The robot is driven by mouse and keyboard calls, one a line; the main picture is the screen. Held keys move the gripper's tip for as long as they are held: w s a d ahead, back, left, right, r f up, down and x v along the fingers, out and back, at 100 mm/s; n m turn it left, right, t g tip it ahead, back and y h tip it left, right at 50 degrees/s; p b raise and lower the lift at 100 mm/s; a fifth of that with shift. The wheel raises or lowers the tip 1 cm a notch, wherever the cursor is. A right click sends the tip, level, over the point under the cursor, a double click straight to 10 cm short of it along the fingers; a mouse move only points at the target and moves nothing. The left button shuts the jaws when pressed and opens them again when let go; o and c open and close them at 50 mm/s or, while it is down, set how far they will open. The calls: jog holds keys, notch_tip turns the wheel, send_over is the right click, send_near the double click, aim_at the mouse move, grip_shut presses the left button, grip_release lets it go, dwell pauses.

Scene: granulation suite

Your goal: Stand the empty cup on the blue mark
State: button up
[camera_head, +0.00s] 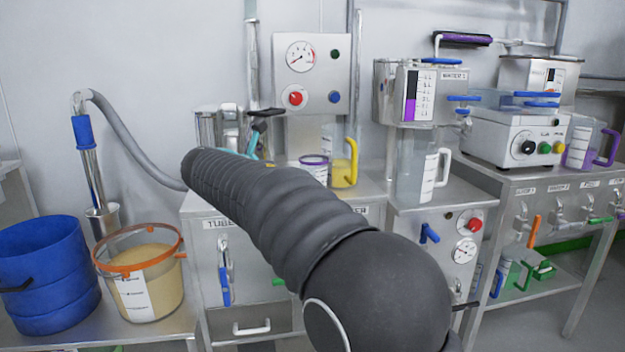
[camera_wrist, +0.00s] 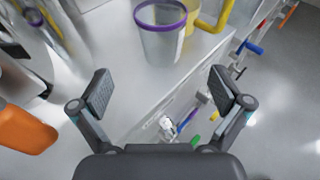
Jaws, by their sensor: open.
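A clear cup with a purple rim (camera_head: 313,170) stands upright on the steel cabinet top, and it also shows at the top of the wrist view (camera_wrist: 162,42). I see no contents in it. My gripper (camera_wrist: 162,91) is open and empty, its two fingers wide apart. The cup is ahead of the fingers, apart from them and not between them. In the head view my arm hides most of the gripper and part of the cabinet top. I cannot make out a blue mark in either view.
A yellow-handled jug (camera_head: 345,170) stands close beside the cup on the right. A white-handled jug (camera_head: 414,178) stands further right under a dispenser (camera_head: 385,88). A gauge panel (camera_head: 312,72) rises behind. A blue bucket (camera_head: 45,275) and orange-rimmed bucket (camera_head: 145,285) are at left.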

aim_at(313, 172)
jog(key=x, duration=1.2)
jog(key=shift+w+d, duration=0.15)
jog(key=shift+d, duration=0.1)
jog(key=c, duration=1.1)
